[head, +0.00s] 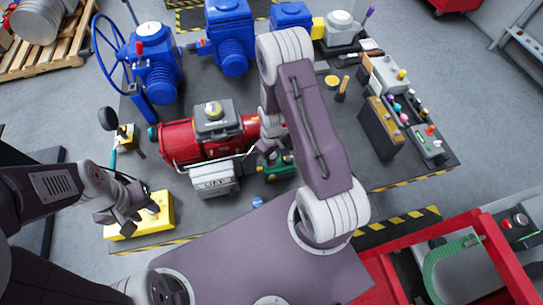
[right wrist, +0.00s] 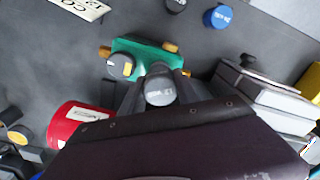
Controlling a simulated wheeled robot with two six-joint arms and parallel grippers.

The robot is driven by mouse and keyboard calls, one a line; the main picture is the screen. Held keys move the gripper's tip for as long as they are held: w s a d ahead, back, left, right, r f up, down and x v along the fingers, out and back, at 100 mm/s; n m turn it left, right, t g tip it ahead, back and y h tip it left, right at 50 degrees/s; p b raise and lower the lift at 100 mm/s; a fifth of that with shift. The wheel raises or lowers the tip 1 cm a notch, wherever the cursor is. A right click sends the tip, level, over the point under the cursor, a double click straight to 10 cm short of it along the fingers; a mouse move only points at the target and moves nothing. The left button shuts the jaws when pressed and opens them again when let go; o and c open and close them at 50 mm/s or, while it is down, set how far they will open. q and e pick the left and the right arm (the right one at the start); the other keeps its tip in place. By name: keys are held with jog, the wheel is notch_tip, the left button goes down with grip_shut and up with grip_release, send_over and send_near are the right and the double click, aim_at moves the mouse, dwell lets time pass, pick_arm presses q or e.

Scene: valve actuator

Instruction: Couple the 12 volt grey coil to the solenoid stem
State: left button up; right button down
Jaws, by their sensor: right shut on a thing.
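The grey coil (right wrist: 159,88), its top label reading 12, is between the fingers of my right gripper (right wrist: 158,95) in the right wrist view. My right gripper (head: 268,150) is shut on it, over the green valve body (right wrist: 140,58) with brass fittings. That valve body also shows in the head view (head: 282,169), partly behind my right arm. The solenoid stem is hidden, and I cannot tell whether the coil touches it. My left gripper (head: 138,209) is open and empty, above the yellow block at the table's left front.
A blue coil (right wrist: 220,17) and a dark coil (right wrist: 175,4) lie beyond the valve body. The red actuator (head: 180,140) and a grey box (head: 213,179) stand close by. Blue valves (head: 155,62) line the back; the yellow block (head: 120,229) is at the left front.

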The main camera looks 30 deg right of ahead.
jog(key=shift+f+b, duration=0.8)
jog(key=shift+f, duration=0.2)
jog(key=c, duration=0.8)
grip_release()
jog(key=shift+r, duration=0.1)
notch_tip(320, 180, up, 8)
jog(key=shift+r+b, duration=0.1)
jog(key=shift+b, duration=0.9)
jog(key=shift+r, duration=0.4)
